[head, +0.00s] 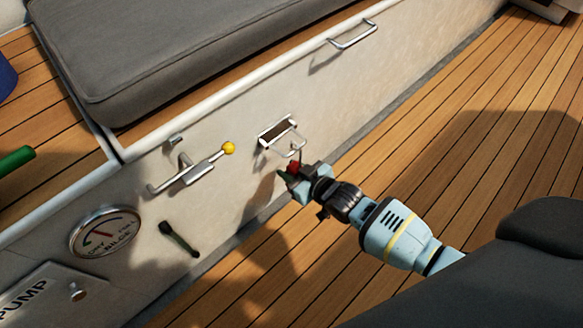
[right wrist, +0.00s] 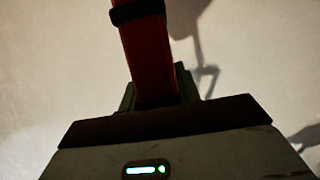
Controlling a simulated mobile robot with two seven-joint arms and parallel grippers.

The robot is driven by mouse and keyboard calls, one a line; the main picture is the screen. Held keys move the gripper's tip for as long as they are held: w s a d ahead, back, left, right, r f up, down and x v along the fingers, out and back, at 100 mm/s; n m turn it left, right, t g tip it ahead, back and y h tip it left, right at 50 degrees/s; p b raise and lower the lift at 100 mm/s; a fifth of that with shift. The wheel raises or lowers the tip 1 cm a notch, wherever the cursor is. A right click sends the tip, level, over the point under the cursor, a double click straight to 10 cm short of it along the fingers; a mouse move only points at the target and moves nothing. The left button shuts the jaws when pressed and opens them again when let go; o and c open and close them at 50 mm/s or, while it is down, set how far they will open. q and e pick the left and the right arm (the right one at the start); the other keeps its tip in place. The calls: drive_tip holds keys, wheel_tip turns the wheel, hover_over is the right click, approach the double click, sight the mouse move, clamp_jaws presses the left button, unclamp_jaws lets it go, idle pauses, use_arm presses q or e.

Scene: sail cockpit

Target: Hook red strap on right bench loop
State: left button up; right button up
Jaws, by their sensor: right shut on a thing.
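My right gripper (head: 290,178) is shut on the red strap (head: 294,167), low in front of the white bench side. In the right wrist view, the red strap (right wrist: 148,60) rises from between the fingers (right wrist: 157,95), with a black band across it. A thin metal hook (head: 297,150) shows just above the gripper in the head view. It is close below a metal wire loop (head: 290,139) on the bench side; I cannot tell whether they touch. A second metal loop (head: 352,35) is farther up and right on the bench. My left gripper is not in view.
A lever with a yellow knob (head: 229,148), a dark handle (head: 179,239) and a round gauge (head: 105,232) sit on the bench side to the left. A grey cushion (head: 190,45) lies on top. The wooden floor (head: 450,140) to the right is clear.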

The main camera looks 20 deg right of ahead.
idle(0.3)
drive_tip(key=o, duration=1.3)
drive_tip(key=shift+c, duration=0.2)
drive_tip(key=shift+f, duration=0.1)
drive_tip(key=shift+s, duration=0.1)
drive_tip(key=p+v, duration=0.4)
drive_tip(key=v, duration=0.3)
drive_tip(key=shift+s+d+r, duration=0.15)
drive_tip(key=shift+s+r, duration=0.1)
drive_tip(key=shift+r, duration=0.05)
